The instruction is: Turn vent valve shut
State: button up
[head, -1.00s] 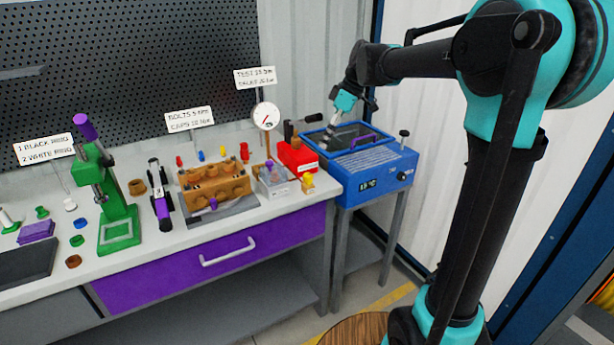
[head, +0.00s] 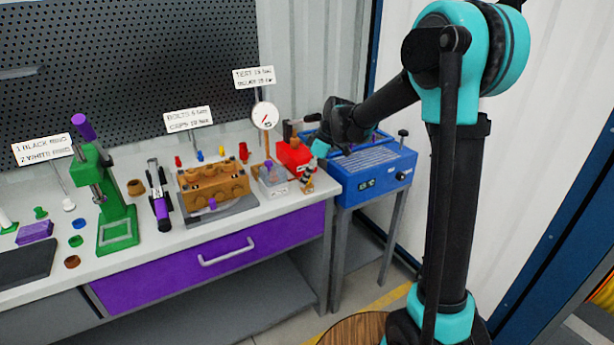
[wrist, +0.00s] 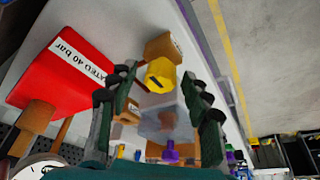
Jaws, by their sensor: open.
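The yellow vent valve knob (wrist: 160,75), with a dark slot mark on its face, stands by a brown block (wrist: 163,47) in the wrist view. My gripper (wrist: 160,84) is open, with one finger on each side of the knob's near side. I cannot tell whether the fingers touch it. In the head view my gripper (head: 308,178) is at the right end of the bench, over the valve, and hides most of it.
A red box (wrist: 65,65) labelled with 40 bar sits left of the fingers. The pressure gauge (head: 265,116) stands behind on a post. A clear block with a purple knob (head: 272,178) is close by. A blue bath (head: 378,172) stands right of the bench.

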jog(key=shift+f, duration=0.15)
jog(key=shift+c, duration=0.5)
grip_shut()
jog(key=shift+m, duration=0.4)
jog(key=m+t, duration=0.1)
jog(key=m, duration=0.2)
jog(key=shift+m+t+h, duration=0.3)
jog(key=shift+m+t, duration=0.1)
jog(key=m+t+h, duration=0.1)
jog(key=m, duration=0.3)
jog(key=m+h, duration=0.1)
jog(key=m, duration=0.1)
jog(key=m+t+h, duration=0.1)
jog(key=m, duration=0.2)
jog(key=shift+a, duration=0.1)
jog(key=m+h, duration=0.1)
jog(key=m, duration=0.3)
jog(key=shift+m+h, duration=0.3)
jog(key=shift+h, duration=0.1)
